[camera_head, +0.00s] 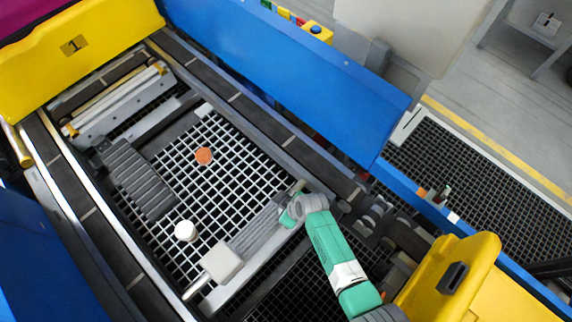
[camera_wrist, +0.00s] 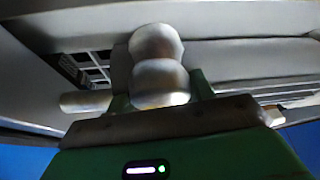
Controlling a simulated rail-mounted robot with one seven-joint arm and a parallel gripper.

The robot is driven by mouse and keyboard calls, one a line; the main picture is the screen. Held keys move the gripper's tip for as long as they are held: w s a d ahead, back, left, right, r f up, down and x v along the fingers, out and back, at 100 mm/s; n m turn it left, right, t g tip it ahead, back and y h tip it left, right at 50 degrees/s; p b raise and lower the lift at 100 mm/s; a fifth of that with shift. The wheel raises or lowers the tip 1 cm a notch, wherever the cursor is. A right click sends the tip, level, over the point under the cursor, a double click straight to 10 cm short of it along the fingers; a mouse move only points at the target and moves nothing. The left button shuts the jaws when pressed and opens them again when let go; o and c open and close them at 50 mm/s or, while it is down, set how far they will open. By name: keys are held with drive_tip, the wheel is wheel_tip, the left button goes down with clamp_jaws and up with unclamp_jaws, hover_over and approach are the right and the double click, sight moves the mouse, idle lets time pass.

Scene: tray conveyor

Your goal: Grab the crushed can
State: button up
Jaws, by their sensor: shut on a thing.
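In the wrist view a silver, dented, rounded can (camera_wrist: 157,45), which looks like the crushed can, sits upright between the green fingers of my gripper (camera_wrist: 160,85). My gripper is shut on it, and the fingers partly hide its lower end. In the head view my green arm reaches in from the lower right and ends over the right edge of the grid tray (camera_head: 236,133).
An orange disc (camera_head: 204,155) and a white round cup-like thing (camera_head: 186,230) stand on the grid. A blue side panel (camera_head: 290,75) and yellow housing (camera_head: 85,45) bound the conveyor.

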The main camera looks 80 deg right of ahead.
drive_tip(key=shift+r+p, duration=0.5)
wheel_tip(320, 180, up, 4)
drive_tip(key=p, duration=0.3)
drive_tip(key=shift+s+a+f, duration=0.1)
drive_tip(key=shift+f, duration=0.15)
drive_tip(key=s+a+p, duration=0.5)
drive_tip(key=s+a, duration=0.4)
drive_tip(key=s, duration=0.4)
drive_tip(key=shift+r+p, duration=0.25)
drive_tip(key=shift+p, duration=0.15)
